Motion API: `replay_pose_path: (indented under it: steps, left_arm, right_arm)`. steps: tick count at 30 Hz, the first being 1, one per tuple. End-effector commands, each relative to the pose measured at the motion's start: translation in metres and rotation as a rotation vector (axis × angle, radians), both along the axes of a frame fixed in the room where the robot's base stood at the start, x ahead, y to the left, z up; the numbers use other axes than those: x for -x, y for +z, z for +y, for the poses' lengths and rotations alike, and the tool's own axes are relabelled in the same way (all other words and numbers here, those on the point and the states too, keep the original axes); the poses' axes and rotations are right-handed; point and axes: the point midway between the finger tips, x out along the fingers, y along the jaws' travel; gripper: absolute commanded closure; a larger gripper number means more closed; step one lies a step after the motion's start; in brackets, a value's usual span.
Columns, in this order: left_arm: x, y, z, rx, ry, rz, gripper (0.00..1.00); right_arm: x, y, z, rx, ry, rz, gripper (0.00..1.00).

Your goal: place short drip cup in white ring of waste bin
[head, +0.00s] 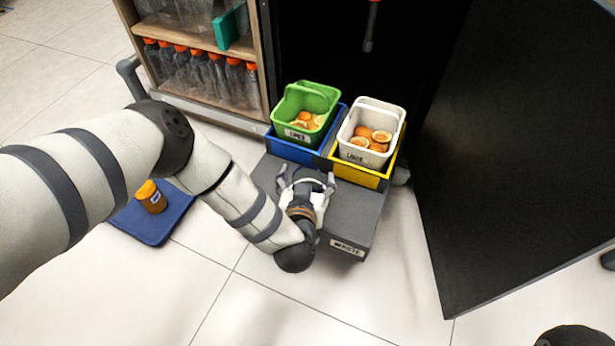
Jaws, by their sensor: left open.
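The waste bin (345,222) is a dark grey box with a flat top, on the floor in the middle of the head view, with a "WASTE" label on its front. My left gripper (307,180) is over its top, fingers spread apart and open, pointing toward the back. I see nothing clearly held between the fingers. I cannot make out a white ring on the bin; my gripper and wrist cover part of the top. I cannot identify the short drip cup for sure. A small amber jar with an orange lid (151,197) stands on a blue tray (163,226) at left, partly behind my arm.
A green bucket (291,104) in a blue crate (291,150) and a white bucket (362,120) in a yellow crate (360,178) hold orange pieces behind my gripper. A black door (510,150) stands open at right. Shelves with bottles (207,75) are behind left. Front floor is clear.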

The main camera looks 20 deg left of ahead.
Motion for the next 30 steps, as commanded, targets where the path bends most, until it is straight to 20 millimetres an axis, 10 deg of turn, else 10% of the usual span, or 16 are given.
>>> replay_pose_path:
  steps: [13,30]
  left_arm:
    - [0.095,0.044,-0.028,0.0,-0.003,0.001,0.24]
    - [0.103,0.05,-0.03,0.001,-0.003,-0.002,0.24]
  right_arm:
    - [-0.017,0.032,0.002,0.006,-0.011,-0.09,0.6]
    - [-0.019,0.036,0.002,0.006,-0.012,-0.1,0.6]
